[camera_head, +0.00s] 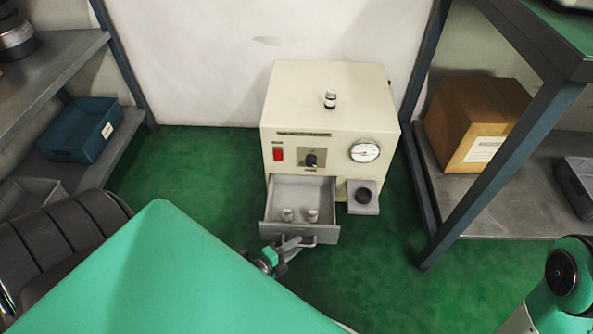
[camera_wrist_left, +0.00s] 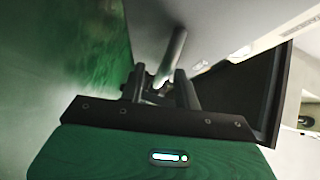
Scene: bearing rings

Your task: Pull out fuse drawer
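The cream equipment box (camera_head: 325,98) stands on the green floor. Its grey fuse drawer (camera_head: 328,235) is pulled out at the lower left of the front, and two small pale cylinders (camera_head: 313,216) stand inside. My left gripper (camera_head: 287,246) is at the drawer's handle (camera_head: 308,242). In the left wrist view, the handle bar (camera_wrist_left: 174,50) passes between the fingers of my left gripper (camera_wrist_left: 163,80), which look closed on it. The exact contact is partly hidden. My right gripper is out of view; only part of the right arm shows at the lower right.
The box front has a red switch (camera_head: 278,153), a black knob (camera_head: 311,160), a gauge (camera_head: 364,151) and a socket block (camera_head: 363,197). Shelving with a blue bin (camera_head: 78,130) stands left, and a rack with a cardboard box (camera_head: 470,120) stands right. The green floor between is clear.

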